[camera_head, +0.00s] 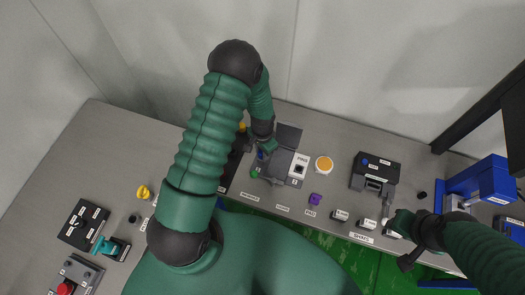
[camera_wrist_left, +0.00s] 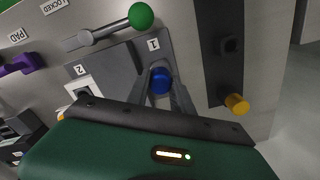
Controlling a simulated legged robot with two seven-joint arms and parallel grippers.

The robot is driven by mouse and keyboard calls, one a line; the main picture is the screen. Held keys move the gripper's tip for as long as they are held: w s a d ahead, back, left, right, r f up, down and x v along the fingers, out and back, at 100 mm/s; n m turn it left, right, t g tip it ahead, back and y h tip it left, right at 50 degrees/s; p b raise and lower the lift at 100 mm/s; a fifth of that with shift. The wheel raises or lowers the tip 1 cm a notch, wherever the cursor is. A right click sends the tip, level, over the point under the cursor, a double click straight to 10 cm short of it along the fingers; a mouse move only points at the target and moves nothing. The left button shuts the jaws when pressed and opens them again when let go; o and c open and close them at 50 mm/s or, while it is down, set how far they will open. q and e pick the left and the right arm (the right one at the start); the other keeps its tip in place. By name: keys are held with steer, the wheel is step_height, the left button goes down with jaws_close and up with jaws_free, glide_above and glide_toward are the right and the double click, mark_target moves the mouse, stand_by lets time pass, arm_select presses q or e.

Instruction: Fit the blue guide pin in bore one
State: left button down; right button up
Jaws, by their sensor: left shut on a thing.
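The blue guide pin (camera_wrist_left: 161,80) is between the two fingers of my left gripper (camera_wrist_left: 162,84), which is shut on it. In the left wrist view the pin is directly below the label 1 on a grey block (camera_wrist_left: 118,62). Bore one is hidden behind the pin and fingers, so I cannot tell how deep the pin sits. In the head view my left gripper (camera_head: 263,152) is at the left side of the grey block (camera_head: 276,166). My right gripper (camera_head: 398,222) is by the small white pieces at the front right, its jaws unclear.
A lever with a green ball (camera_wrist_left: 141,16) lies beside the block. A dark strip with a yellow knob (camera_wrist_left: 237,104) is on the other side. A white square plate by label 2 (camera_head: 299,167), a purple piece (camera_head: 315,198) and an orange-topped round (camera_head: 324,163) are close by.

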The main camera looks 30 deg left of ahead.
arm_select(q)
steer(key=shift+f+b, duration=0.35)
steer(key=shift+f, duration=0.15)
steer(key=c, duration=1)
jaws_free()
steer(key=shift+c, duration=0.2)
step_height(320, 180, up, 17)
steer(key=b, duration=0.3)
steer(key=shift+f, duration=0.1)
